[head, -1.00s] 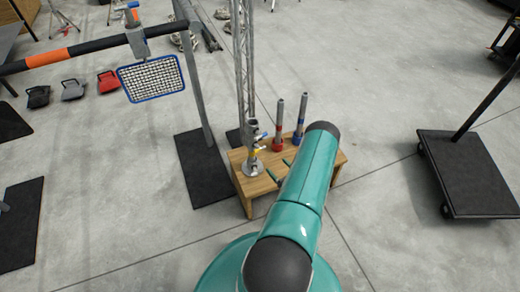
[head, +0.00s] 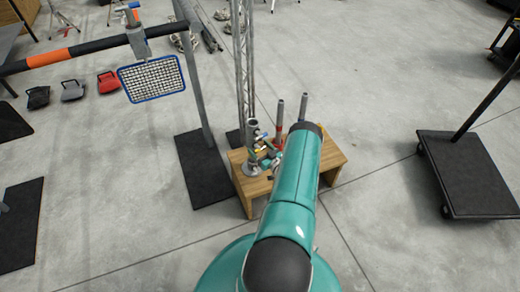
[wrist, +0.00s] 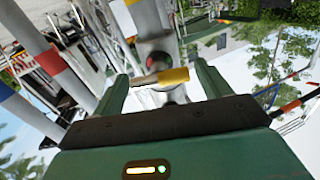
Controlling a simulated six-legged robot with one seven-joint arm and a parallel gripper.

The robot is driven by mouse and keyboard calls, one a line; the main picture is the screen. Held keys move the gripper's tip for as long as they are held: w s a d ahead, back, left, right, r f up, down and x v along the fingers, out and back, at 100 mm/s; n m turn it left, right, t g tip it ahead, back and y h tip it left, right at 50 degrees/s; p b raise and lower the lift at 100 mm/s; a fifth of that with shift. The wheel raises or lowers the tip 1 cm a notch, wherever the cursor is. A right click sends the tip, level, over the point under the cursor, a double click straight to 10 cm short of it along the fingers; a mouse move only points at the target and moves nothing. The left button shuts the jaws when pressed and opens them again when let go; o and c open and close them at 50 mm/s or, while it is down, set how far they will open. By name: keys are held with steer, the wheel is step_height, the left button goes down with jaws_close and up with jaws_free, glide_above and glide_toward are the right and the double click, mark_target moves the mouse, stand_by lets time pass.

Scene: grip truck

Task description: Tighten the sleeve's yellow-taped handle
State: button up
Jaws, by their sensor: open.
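The grey sleeve (head: 253,150) stands upright on a round base on the wooden bench, with small handles on its right side. In the wrist view the sleeve (wrist: 148,18) runs down from the top, and the yellow-taped handle (wrist: 172,76) sticks out across it. My gripper (wrist: 158,82) is open, with one green finger on each side of the handle. The handle lies between the fingertips; I cannot tell whether either finger touches it. In the head view my gripper (head: 266,160) is small beside the sleeve, partly hidden by my arm.
The wooden bench (head: 241,183) also holds a red-banded post (head: 280,120) and a blue-banded post (head: 303,108) close to my arm. A lattice truss (head: 243,70) rises behind. A black cart (head: 468,170) stands right; the floor between is clear.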

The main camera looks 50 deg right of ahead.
steer(key=c, duration=1)
steer(key=shift+n, duration=1)
steer(key=o, duration=1)
steer(key=v, duration=1.3)
steer(key=shift+s, duration=0.35)
steer(key=shift+a, duration=0.1)
